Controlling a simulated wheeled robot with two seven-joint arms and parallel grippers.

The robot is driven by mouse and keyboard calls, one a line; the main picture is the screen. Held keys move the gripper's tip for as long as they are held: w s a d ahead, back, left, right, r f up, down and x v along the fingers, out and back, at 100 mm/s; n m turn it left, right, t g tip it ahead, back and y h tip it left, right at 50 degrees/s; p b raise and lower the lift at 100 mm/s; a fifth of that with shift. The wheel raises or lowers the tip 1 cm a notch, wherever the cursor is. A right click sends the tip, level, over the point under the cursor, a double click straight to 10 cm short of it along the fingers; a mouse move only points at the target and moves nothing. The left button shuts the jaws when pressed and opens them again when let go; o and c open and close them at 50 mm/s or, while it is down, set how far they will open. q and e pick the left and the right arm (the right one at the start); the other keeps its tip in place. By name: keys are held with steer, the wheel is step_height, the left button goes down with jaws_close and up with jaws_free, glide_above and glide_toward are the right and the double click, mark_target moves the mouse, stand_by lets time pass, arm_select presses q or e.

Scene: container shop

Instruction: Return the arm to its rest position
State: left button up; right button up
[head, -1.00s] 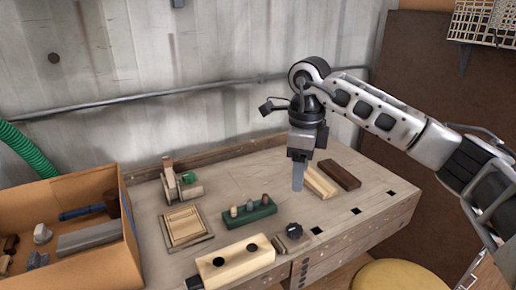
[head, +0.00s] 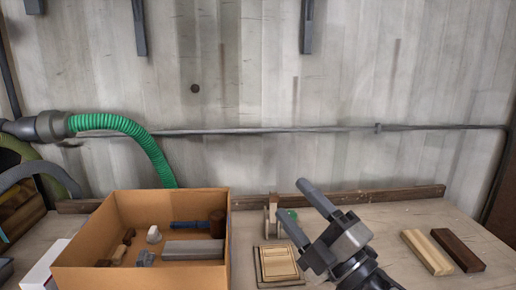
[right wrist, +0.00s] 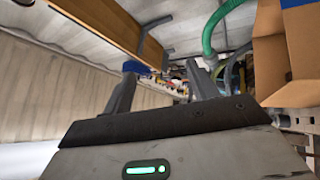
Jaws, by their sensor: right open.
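My right gripper (head: 304,213) rises from the bottom of the head view, in front of the workbench. Its two grey fingers point up and to the left, apart and with nothing between them. In the right wrist view the two fingers (right wrist: 158,90) also stand apart and empty. My left gripper is not in view.
A cardboard box (head: 80,255) with tools and blocks stands left of the gripper. A wooden tray (head: 262,283) lies between them. A pale block (head: 427,252) and a dark block (head: 458,250) lie at the right. A green hose (head: 135,130) hangs behind the box.

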steer(key=s+d+f+m+g+h, duration=0.3)
steer(key=d+f+m+h, duration=0.35)
steer(key=f+m, duration=0.25)
steer(key=s+d+f+m+g+h, duration=0.25)
steer(key=d+f+m+h, duration=0.35)
steer(key=f+m+h, duration=0.3)
steer(key=s+d+f+m+g+y, duration=0.1)
steer(key=s+f+m+g, duration=0.1)
steer(key=s+f+g, duration=0.55)
steer(key=s+f+m+g+y, duration=0.15)
steer(key=s+f, duration=0.25)
steer(key=s, duration=0.7)
steer(key=w+a+f+t+y, duration=0.2)
steer(key=w+a+f+t, duration=0.2)
steer(key=w+a+t, duration=0.2)
steer(key=shift+w+f+t, duration=0.25)
steer(key=shift+w+t, duration=0.05)
steer(key=shift+t, duration=0.15)
